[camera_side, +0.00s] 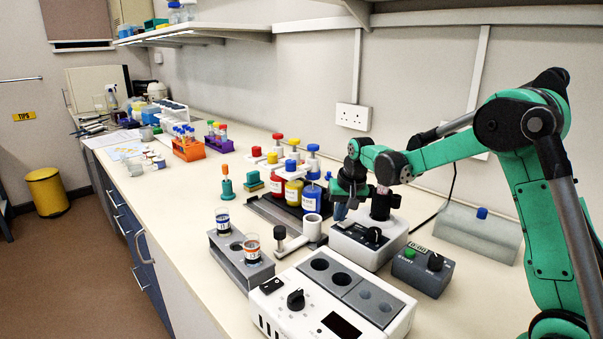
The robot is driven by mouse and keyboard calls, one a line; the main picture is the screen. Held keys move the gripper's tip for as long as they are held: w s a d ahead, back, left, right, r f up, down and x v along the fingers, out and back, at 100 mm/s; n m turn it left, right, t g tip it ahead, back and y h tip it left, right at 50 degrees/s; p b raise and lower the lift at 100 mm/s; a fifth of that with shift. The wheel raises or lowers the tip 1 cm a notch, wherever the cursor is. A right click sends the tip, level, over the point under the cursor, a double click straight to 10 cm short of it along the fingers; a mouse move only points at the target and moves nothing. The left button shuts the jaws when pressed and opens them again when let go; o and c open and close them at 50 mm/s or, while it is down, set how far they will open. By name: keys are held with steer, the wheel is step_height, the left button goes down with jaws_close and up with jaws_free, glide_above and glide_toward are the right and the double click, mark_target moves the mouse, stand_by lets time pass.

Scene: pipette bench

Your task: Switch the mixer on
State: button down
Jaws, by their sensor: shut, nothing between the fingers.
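The mixer, as far as I can tell, is the small white box (372,250) with a dark sloped panel, a black knob (374,235) and a black post with a cup-like head (382,205) on top. Its display is dark. My gripper (340,211) is shut and empty. It points down at the left of the mixer's head, above the panel's left part or just beside it; I cannot tell whether it touches. My gripper and wrist hide part of the mixer's back left. Any switch under the fingertips is too small to make out.
A white block unit (385,333) with wells and a knob stands in front. A grey control box (422,270) with a green button is to the right. Red, yellow and blue bottles (293,190) stand close behind left. A grey rack (240,258) holds two labelled vials.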

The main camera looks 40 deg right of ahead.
mark_target(340, 224)
steer(key=shift+f, duration=0.3)
steer(key=shift+r, duration=2.65)
steer(key=shift+s+a+r, duration=0.1)
steer(key=shift+a, duration=0.05)
steer(key=s+a+n+t, duration=0.1)
steer(key=s+a+n, duration=0.1)
steer(key=s+a, duration=0.2)
steer(key=s+a+r+n+t, duration=0.1)
steer(key=s+a+n, duration=0.1)
steer(key=s+a, duration=0.3)
steer(key=s+a+n+t, duration=0.2)
steer(key=s+a+n, duration=0.1)
steer(key=s+a, duration=0.2)
steer(key=shift+a+r+y, duration=0.25)
steer(key=shift+a+y, duration=0.15)
steer(key=shift+a, duration=0.15)
